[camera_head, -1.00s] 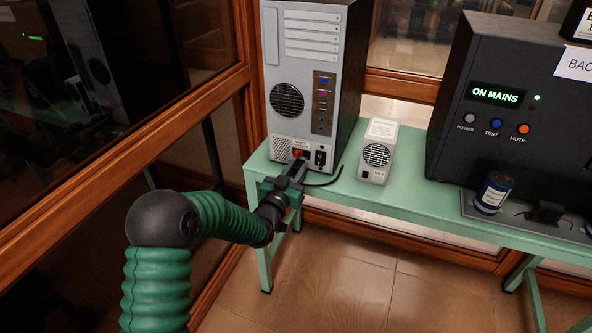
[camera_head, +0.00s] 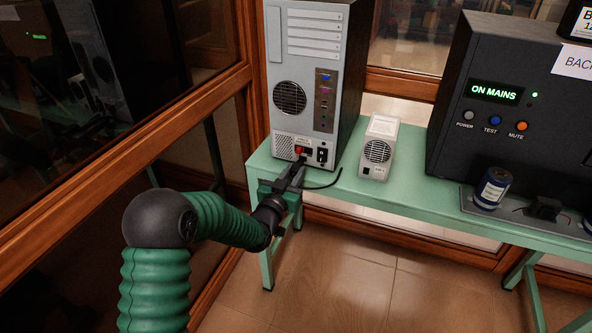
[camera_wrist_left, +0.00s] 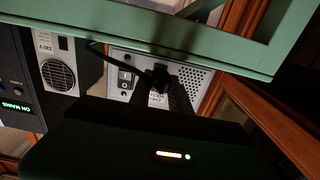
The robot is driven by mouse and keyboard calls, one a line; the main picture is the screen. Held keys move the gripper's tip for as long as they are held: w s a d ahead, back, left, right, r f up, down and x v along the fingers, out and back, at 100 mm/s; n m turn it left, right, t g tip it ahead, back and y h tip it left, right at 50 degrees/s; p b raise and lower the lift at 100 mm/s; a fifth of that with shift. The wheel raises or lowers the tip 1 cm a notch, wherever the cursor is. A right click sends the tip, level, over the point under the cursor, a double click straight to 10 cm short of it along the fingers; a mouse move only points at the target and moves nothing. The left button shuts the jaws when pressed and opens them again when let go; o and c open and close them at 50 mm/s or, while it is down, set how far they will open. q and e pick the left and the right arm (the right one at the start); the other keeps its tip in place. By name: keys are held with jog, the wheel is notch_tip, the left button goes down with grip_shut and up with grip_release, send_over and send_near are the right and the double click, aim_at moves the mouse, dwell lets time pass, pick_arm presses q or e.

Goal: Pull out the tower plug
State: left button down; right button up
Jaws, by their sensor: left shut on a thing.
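The grey computer tower (camera_head: 305,100) stands on the green bench with its back panel facing me. My left gripper (camera_head: 298,168) is at the low part of this panel, shut on the black tower plug (camera_wrist_left: 160,74). The plug's black cable (camera_head: 325,184) curves off to the right over the bench; it also shows in the left wrist view (camera_wrist_left: 98,50). A red switch (camera_head: 299,149) and a black rocker switch (camera_head: 321,155) sit by the inlet. The fingers partly hide the plug, and I cannot tell how deep it sits. My right gripper is out of view.
A small white vented box (camera_head: 378,150) stands right of the tower. A large black unit (camera_head: 500,120) reads ON MAINS. A blue-and-white can (camera_head: 492,188) is on a tray at the bench's front right. Wood-framed glass (camera_head: 190,90) lies close on the left.

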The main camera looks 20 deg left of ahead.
pick_arm(q)
jog(key=shift+w, duration=0.1)
jog(key=c, duration=1.2)
grip_release()
jog(key=s+p, duration=0.1)
jog(key=s, duration=1.6)
jog(key=shift+a+p, duration=0.4)
jog(key=shift+w+f, duration=0.1)
